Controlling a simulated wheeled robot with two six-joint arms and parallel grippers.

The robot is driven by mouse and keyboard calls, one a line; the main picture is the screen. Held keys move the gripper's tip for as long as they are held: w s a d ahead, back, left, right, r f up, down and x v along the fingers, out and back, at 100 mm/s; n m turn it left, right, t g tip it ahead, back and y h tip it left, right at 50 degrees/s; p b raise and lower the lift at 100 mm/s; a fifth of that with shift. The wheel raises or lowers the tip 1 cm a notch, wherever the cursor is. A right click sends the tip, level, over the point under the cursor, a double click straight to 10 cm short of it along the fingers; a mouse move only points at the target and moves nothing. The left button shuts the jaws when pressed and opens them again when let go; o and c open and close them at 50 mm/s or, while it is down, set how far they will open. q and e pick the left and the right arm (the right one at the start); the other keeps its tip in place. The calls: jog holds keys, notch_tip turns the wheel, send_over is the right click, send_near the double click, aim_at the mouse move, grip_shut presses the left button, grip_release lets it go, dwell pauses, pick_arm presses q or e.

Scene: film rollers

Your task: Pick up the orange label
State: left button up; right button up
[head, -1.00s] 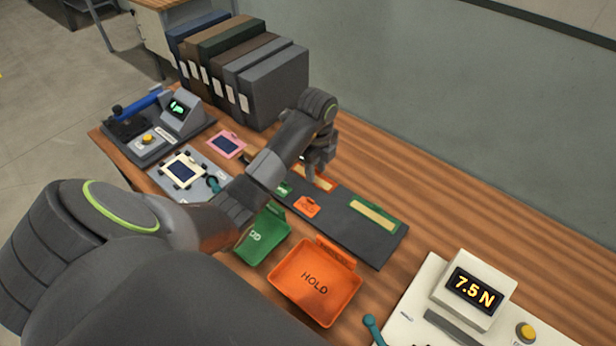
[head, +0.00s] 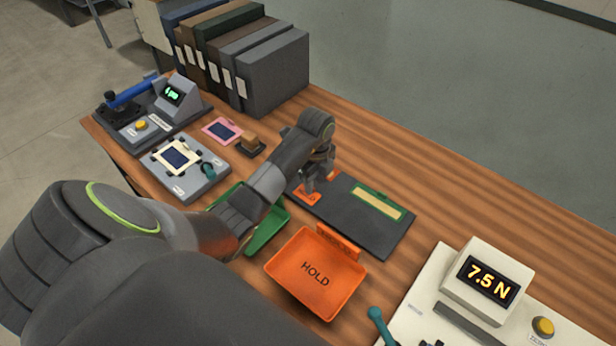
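The orange label (head: 309,197) lies on the dark mat (head: 372,228), near the mat's left end. My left gripper (head: 317,181) points down right at the label, and its fingers partly cover it. The fingers look spread apart; I cannot tell whether they touch the label. My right gripper is not in view.
An orange HOLD tray (head: 316,276) and a green tray (head: 268,232) stand in front of the mat. A green-and-tan strip (head: 378,204) lies on the mat. A force gauge (head: 487,284) reads 7.5 N at right. Binders (head: 272,75) stand behind; the table's back right is clear.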

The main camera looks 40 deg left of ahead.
pick_arm(q)
notch_tip(320, 180, down, 2)
grip_shut()
dwell(0.3)
jog(key=shift+r, duration=0.15)
